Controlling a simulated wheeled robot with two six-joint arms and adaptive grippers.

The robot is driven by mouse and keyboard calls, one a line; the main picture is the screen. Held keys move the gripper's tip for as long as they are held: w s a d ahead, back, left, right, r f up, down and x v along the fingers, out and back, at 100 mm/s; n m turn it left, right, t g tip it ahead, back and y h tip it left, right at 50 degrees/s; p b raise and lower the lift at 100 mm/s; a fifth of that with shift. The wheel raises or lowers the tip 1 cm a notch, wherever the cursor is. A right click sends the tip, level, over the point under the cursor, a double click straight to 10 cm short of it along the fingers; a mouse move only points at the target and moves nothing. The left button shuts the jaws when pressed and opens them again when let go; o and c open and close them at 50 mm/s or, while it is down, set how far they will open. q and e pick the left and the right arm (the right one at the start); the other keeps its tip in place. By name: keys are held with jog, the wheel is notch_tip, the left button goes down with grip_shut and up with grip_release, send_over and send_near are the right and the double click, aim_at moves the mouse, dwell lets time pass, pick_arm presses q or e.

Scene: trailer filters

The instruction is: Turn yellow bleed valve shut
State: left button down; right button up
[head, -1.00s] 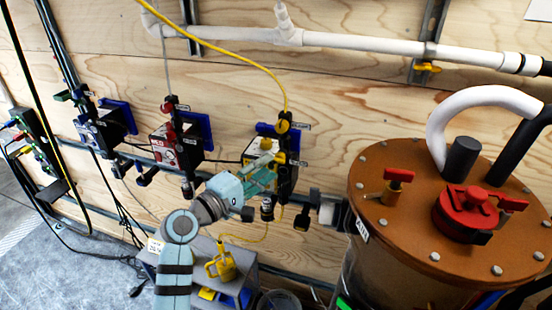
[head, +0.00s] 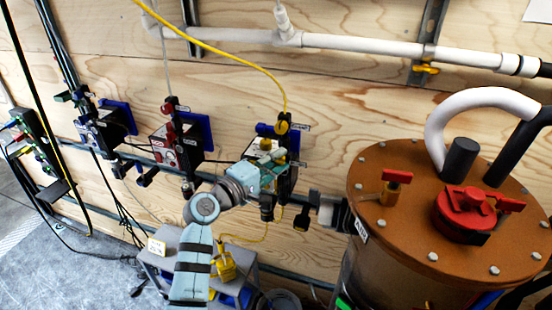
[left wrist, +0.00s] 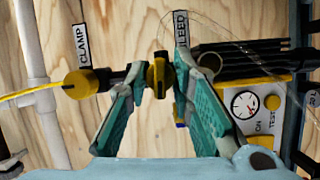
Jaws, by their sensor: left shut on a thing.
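The yellow bleed valve (left wrist: 158,76) is a small yellow knob on a dark vertical fitting, by a partly hidden label ending in "LEED". My left gripper (left wrist: 157,70) has its teal fingers on both sides of this knob, shut on it. In the head view my left gripper (head: 268,168) reaches up to the yellow-marked filter unit on the plywood wall and hides much of the valve. My right gripper is not in view.
A yellow clamp knob (left wrist: 80,84) sits beside the bleed valve on the yellow hose's line. A red-marked unit (head: 172,140) is to the left. A brown-lidded tank (head: 420,215) stands close on the right.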

pick_arm(q)
jog(key=c, duration=1.7)
grip_release()
jog(key=v, duration=1.2)
jog(key=shift+r, duration=0.1)
